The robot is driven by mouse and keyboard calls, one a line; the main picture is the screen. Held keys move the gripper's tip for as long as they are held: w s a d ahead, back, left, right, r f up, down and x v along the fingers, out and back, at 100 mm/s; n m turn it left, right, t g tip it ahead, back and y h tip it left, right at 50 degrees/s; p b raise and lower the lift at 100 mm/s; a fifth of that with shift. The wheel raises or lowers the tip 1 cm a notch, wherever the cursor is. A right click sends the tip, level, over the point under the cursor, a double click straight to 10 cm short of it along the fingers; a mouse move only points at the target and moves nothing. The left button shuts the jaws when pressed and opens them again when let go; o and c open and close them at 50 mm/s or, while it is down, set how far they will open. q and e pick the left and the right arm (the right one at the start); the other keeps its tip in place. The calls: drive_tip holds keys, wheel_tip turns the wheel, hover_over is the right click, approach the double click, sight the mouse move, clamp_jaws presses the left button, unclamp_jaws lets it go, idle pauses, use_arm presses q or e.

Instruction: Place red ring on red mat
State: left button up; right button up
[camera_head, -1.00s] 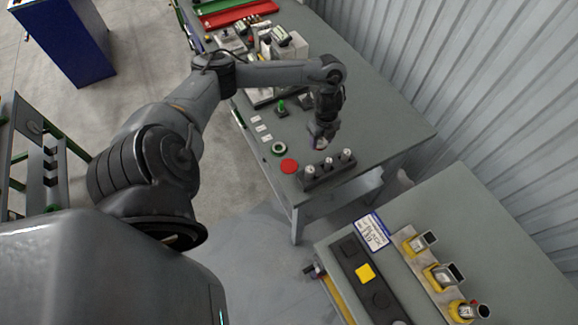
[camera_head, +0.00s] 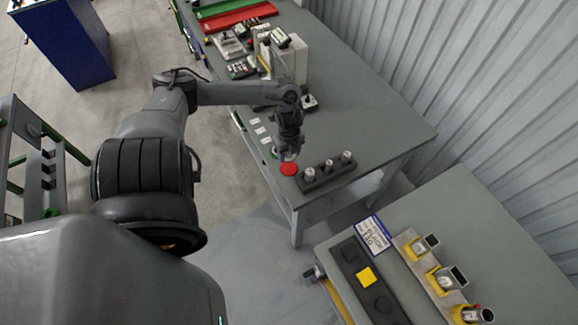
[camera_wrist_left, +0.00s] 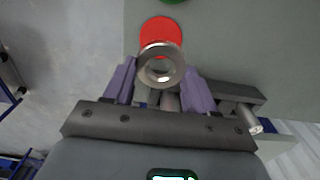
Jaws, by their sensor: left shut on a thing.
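The red mat (camera_head: 289,170) is a flat round disc near the front edge of the grey table. It also shows in the wrist view (camera_wrist_left: 160,27). My left gripper (camera_head: 288,155) is just behind the mat in the head view, pointing down. In the wrist view its purple fingers (camera_wrist_left: 160,85) are shut on a ring (camera_wrist_left: 147,69), which looks silver-grey rather than red. The ring overlaps the lower edge of the red mat there; I cannot tell its height above it. In the head view the ring is hard to make out. My right gripper is not in view.
A dark block with three pegs (camera_head: 327,176) stands right of the mat. A green ring-shaped piece (camera_head: 271,152) is partly hidden behind the gripper. White labels (camera_head: 260,130) lie along the table edge. Boxes and parts crowd the far end; the table's right side is clear.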

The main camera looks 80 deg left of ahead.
sight(289, 169)
use_arm(q)
drive_tip(key=shift+f+b, duration=0.3)
drive_tip(key=shift+f, duration=3.75)
drive_tip(key=o, duration=1.2)
drive_tip(key=shift+f, duration=0.1)
drive_tip(key=shift+o, duration=0.2)
wheel_tip(289, 169, up, 12)
drive_tip(key=p, duration=0.1)
